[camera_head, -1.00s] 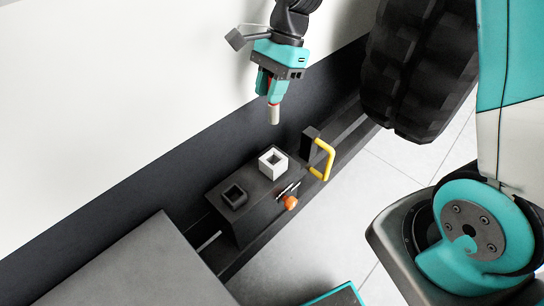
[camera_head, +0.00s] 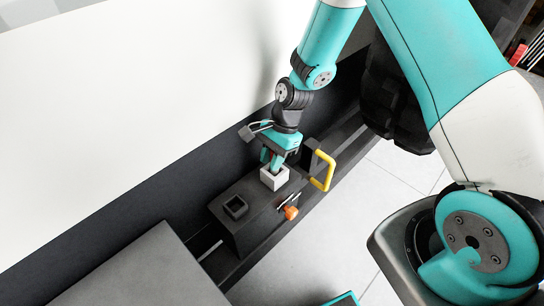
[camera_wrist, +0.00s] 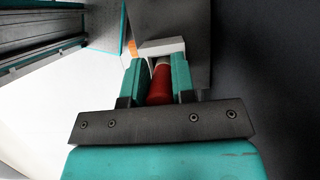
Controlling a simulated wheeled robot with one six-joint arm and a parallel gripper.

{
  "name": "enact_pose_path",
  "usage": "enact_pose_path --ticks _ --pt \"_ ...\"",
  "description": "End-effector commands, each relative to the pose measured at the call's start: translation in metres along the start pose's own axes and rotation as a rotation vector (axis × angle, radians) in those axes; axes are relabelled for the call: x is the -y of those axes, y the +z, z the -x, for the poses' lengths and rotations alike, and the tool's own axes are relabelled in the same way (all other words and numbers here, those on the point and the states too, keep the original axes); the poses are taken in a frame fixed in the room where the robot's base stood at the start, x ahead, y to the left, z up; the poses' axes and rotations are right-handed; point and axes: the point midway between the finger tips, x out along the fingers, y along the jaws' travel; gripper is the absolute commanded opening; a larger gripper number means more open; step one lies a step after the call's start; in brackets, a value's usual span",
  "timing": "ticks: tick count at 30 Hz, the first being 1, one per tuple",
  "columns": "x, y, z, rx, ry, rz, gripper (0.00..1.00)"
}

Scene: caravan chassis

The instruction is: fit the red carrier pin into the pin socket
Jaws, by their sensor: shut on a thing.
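My gripper (camera_head: 271,160) is at the white square socket (camera_head: 273,181) on the dark block, with its fingers right over the opening. It is shut on the red carrier pin. In the wrist view, the red pin (camera_wrist: 160,86) lies between the two teal fingers (camera_wrist: 156,78), and its pale end points toward the white socket (camera_wrist: 162,47). The fingers and the socket wall hide the pin's tip, so I cannot tell how far it is inside the socket.
A dark square socket (camera_head: 236,207) stands on the same dark block (camera_head: 251,222), left of the white one. A yellow handle (camera_head: 326,171) is close on the right. An orange knob (camera_head: 291,213) sticks out at the block's front. A large tyre (camera_head: 396,105) stands behind.

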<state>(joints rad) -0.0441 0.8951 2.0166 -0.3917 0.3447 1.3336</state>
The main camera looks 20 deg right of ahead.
Motion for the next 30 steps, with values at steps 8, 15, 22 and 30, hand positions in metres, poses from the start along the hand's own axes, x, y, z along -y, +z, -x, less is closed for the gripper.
enact_pose_path --ticks 8,15,22,30 --pt "0.000 -0.001 -0.003 0.000 0.000 0.000 0.00" --pt "0.000 -0.001 -0.002 0.000 0.000 0.000 0.50" --pt "0.000 0.001 0.002 0.000 0.000 0.000 0.50" --pt "0.001 -0.001 0.046 -0.001 -0.006 0.000 0.50"
